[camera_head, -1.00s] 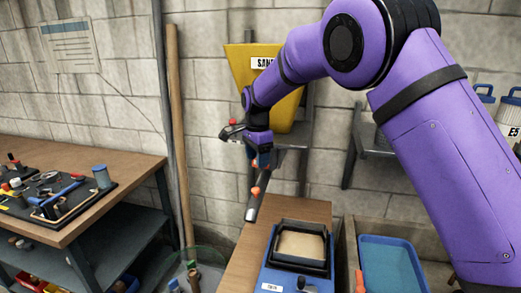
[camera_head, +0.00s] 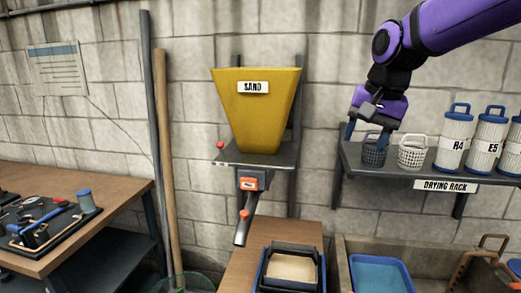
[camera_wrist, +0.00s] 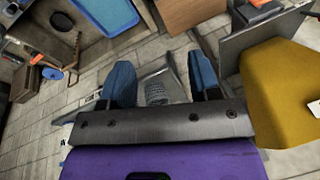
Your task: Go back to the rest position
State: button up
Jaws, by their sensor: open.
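My gripper (camera_head: 368,135) is at the upper right in the head view, in front of the drying rack, with its fingers pointing down. Its two blue fingers are apart, and nothing is held between them in the wrist view (camera_wrist: 160,82). In the head view the fingers overlap a dark grey basket (camera_head: 374,154) on the rack; I cannot tell whether they touch it. A basket (camera_wrist: 156,93) also shows between the fingers in the wrist view, beyond them.
The drying rack (camera_head: 446,184) holds a white basket (camera_head: 412,152) and several white canisters. A yellow sand hopper (camera_head: 256,115) hangs left of my gripper, above a tray of sand (camera_head: 292,268). A blue tray (camera_head: 380,275) lies below. A workbench (camera_head: 80,225) stands at left.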

jog(key=s+d+f+n+t, duration=0.1)
jog(key=s+d, duration=0.2)
jog(key=s, duration=0.4)
jog(key=s+d+f+n+h, duration=0.1)
jog(key=s+d+n, duration=0.1)
jog(key=s, duration=0.5)
jog(key=s+d+f+n+t, duration=0.1)
jog(key=s+d+n, duration=0.1)
jog(key=s+d, duration=0.2)
jog(key=s, duration=0.3)
jog(key=shift+s+f+t, duration=0.25)
jog(key=shift+s+t, duration=0.05)
jog(key=shift+s, duration=0.1)
